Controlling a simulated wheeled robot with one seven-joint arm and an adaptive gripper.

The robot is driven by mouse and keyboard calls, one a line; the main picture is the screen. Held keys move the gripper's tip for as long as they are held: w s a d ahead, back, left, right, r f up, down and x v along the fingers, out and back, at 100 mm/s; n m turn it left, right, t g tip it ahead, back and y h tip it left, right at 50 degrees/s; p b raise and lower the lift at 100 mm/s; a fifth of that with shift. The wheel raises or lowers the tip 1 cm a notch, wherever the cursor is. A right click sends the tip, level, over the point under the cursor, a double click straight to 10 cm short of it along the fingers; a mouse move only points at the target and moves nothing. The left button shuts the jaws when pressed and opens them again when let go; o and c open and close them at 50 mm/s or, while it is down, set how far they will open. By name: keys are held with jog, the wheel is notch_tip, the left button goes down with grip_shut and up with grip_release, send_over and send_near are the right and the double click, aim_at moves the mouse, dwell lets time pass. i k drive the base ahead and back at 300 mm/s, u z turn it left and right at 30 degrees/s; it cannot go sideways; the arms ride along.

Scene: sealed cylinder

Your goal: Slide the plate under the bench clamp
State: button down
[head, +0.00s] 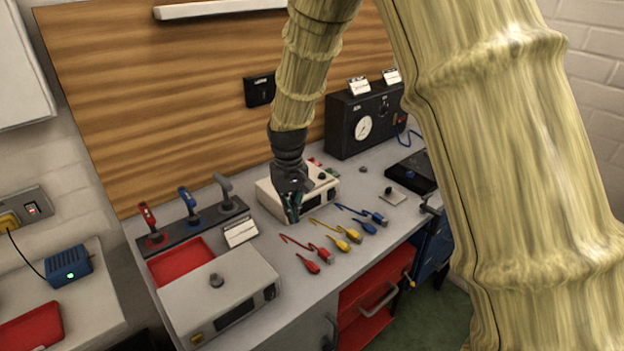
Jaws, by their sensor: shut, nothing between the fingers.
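A small light-grey plate (397,197) with a dark knob lies flat on the bench top, towards the right. What looks like the bench clamp (431,207) sits at the bench's front right edge, just right of the plate; it is small and partly cut off by my arm. Plate and clamp appear apart. My gripper (293,212) points down, shut and empty, in front of a beige instrument box, well left of the plate. Its height above the bench is hard to tell.
Red, yellow and blue leads (340,238) lie on the bench between my gripper and the front edge. The beige box (318,199) stands close by my gripper. A black gauge unit (362,128) stands behind, and a dark flat box (413,172) lies behind the plate.

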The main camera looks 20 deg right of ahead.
aim_at(391, 196)
jog(key=u, duration=2.65)
jog(key=k, duration=2.25)
jog(key=z, duration=2.1)
jog(key=i, duration=1)
jog(key=u, duration=0.05)
